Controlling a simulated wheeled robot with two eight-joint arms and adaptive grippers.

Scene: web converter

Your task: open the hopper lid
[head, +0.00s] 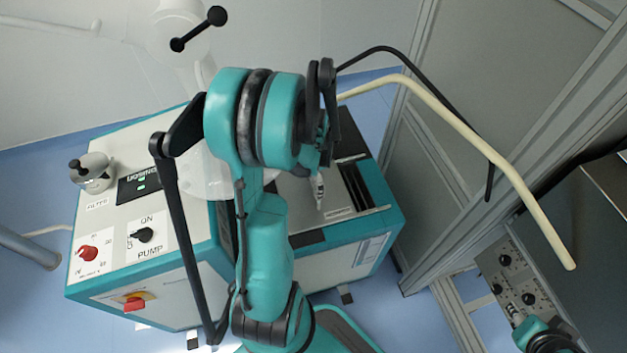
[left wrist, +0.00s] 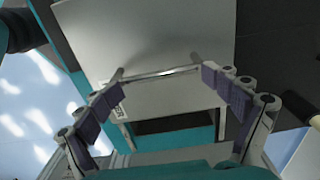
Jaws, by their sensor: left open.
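The hopper lid is a pale grey panel (left wrist: 150,30) in the left wrist view, and it lies closed as far as I can see. A thin metal bar handle (left wrist: 160,74) stands along its near edge. My left gripper (left wrist: 163,90) is open, with one padded finger near each end of the handle; I cannot tell whether they touch it. In the head view the left gripper (head: 319,190) points down over the top of the teal and white machine (head: 345,255). My arm hides much of the lid there.
A control panel with a pump knob (head: 144,235), a red knob (head: 89,253) and a red switch (head: 135,302) is on the machine's left. A cream bent tube (head: 500,165) and a grey frame (head: 455,190) stand at the right. A dark slot (left wrist: 175,125) lies below the handle.

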